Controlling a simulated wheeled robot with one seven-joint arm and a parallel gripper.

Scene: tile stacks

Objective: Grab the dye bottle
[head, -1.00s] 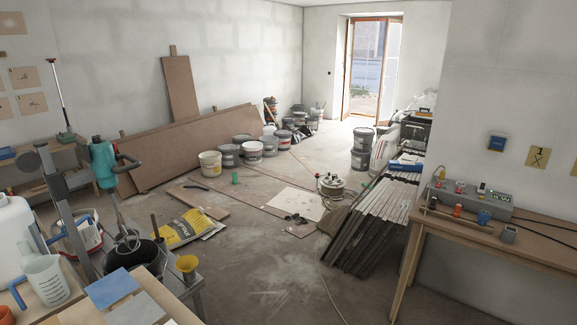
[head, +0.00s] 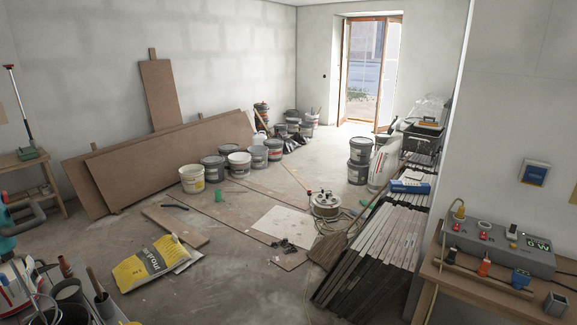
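I cannot make out a thing that is clearly the dye bottle. A small orange item (head: 484,267) with a narrow top stands on the right-hand wooden table (head: 466,287), in front of a grey box with sockets (head: 500,243). A small dark item (head: 452,254) stands to its left. Both are too small to identify surely. A small green cylinder (head: 218,195) stands on the floor near the buckets, and its kind is unclear. My gripper is not in view.
A stack of dark-edged tiles or boards (head: 365,265) leans beside the right table. A yellow bag (head: 146,262) and a loose board (head: 175,226) lie on the floor at left. A cable reel (head: 325,204) stands mid-room. The floor in the lower middle is mostly clear.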

